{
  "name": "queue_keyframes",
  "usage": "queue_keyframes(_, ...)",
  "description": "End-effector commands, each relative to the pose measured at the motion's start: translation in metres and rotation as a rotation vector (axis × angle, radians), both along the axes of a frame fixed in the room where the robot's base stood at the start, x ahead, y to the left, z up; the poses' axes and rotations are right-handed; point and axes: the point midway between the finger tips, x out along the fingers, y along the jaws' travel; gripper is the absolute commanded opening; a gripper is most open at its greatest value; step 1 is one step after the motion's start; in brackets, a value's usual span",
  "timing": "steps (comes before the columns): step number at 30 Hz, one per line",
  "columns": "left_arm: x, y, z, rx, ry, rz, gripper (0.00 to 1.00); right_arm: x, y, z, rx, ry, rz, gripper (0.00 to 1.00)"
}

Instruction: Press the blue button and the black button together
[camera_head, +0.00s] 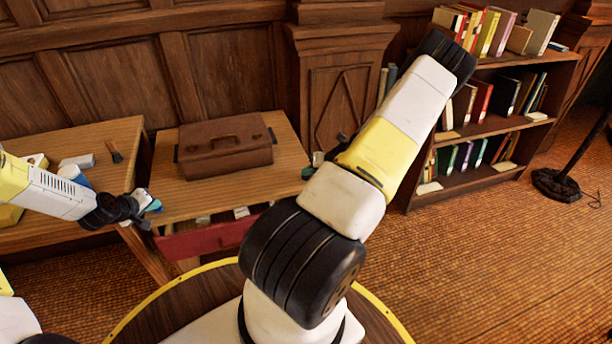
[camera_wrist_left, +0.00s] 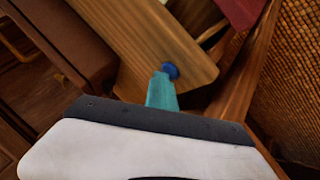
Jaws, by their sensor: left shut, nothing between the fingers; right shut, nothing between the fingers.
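The blue button (camera_wrist_left: 171,70) sits near the corner of a wooden desk top in the left wrist view. My left gripper (camera_wrist_left: 163,88) is shut and empty, with its teal fingertips right at the button and overlapping its edge; I cannot tell whether they press it. In the head view my left gripper (camera_head: 148,203) is at the desk's left front corner. My right gripper (camera_head: 317,160) is shut at the desk's right edge, mostly hidden behind my right arm. A small dark shape (camera_head: 307,173) beside it may be the black button, but it is too small to be sure.
A brown case (camera_head: 224,146) lies on the wooden desk (camera_head: 172,205) between my grippers. A red drawer front (camera_head: 205,240) is below the desk top. Another table (camera_head: 105,180) stands at left, a bookshelf (camera_head: 483,122) at right.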

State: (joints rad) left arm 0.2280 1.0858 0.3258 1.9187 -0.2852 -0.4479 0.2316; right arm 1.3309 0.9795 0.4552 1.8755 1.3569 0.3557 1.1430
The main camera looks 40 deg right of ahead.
Motion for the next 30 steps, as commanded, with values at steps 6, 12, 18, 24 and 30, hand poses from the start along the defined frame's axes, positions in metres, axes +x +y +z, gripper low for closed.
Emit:
queue_keyframes(6,-0.001,0.001,-0.001,0.001,0.003,0.001,0.0,-0.001,0.0,-0.001,0.001,0.002,0.0,0.0)
queue_keyframes(12,-0.001,0.001,-0.001,0.001,0.003,0.001,0.0,-0.001,0.0,0.0,0.001,0.002,0.0,0.0)
queue_keyframes(18,-0.001,0.001,-0.001,0.001,0.003,0.001,0.0,-0.001,-0.001,0.009,-0.002,0.002,0.0,0.0)
queue_keyframes(24,-0.001,0.001,-0.001,0.001,0.003,0.001,0.0,0.0,0.0,0.019,-0.002,0.001,0.001,0.0)
queue_keyframes(30,-0.001,0.001,-0.001,0.001,0.003,0.001,0.0,0.0,0.0,0.02,0.0,0.001,0.001,0.0)
